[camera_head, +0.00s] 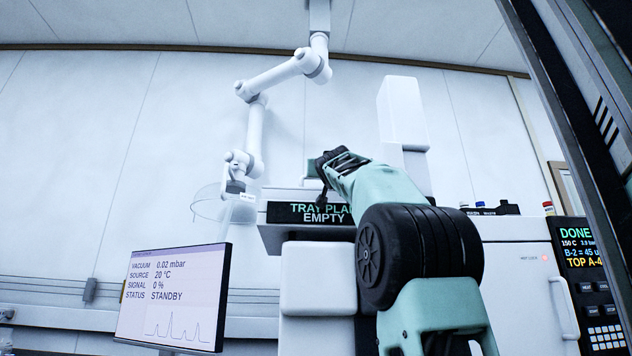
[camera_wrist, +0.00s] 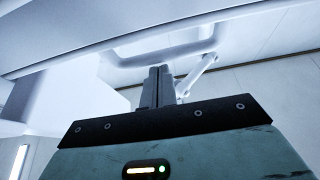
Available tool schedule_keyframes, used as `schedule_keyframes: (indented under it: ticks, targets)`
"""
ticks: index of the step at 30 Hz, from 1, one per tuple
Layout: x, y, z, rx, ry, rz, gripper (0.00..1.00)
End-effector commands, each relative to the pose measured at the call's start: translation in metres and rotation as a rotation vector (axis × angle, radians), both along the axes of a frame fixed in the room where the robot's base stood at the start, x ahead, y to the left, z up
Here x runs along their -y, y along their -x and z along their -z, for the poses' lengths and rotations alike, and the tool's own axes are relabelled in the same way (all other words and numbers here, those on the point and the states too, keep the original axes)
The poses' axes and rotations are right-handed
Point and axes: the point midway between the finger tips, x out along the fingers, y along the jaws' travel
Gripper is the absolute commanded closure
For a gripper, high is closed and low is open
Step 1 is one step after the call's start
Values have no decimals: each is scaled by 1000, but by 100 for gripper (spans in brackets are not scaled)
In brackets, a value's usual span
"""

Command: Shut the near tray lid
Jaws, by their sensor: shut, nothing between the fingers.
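In the wrist view my gripper (camera_wrist: 160,70) points up and away, its two dark fingers pressed together with nothing between them. The fingertips are not clear there. No tray or lid can be made out for certain in the head view.
A black sign (camera_head: 290,212) reads "TRAY PLA" and "EMPTY", partly hidden by my arm. A white jointed arm (camera_head: 255,130) hangs from the ceiling near a clear curved piece (camera_head: 208,205). A monitor (camera_head: 172,298) stands lower left; a cabinet with a control panel (camera_head: 592,270) stands right.

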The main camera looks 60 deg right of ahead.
Motion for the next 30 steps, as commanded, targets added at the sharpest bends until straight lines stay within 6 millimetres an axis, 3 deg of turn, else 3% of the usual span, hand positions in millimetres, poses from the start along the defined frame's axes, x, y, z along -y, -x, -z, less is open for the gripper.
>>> schedule_keyframes:
  ticks: [9,25,30]
  targets:
    - [-1,1,12,-2,-1,1,100]
    - [0,0,14,-5,-6,1,100]
    - [0,0,7,-5,-6,1,100]
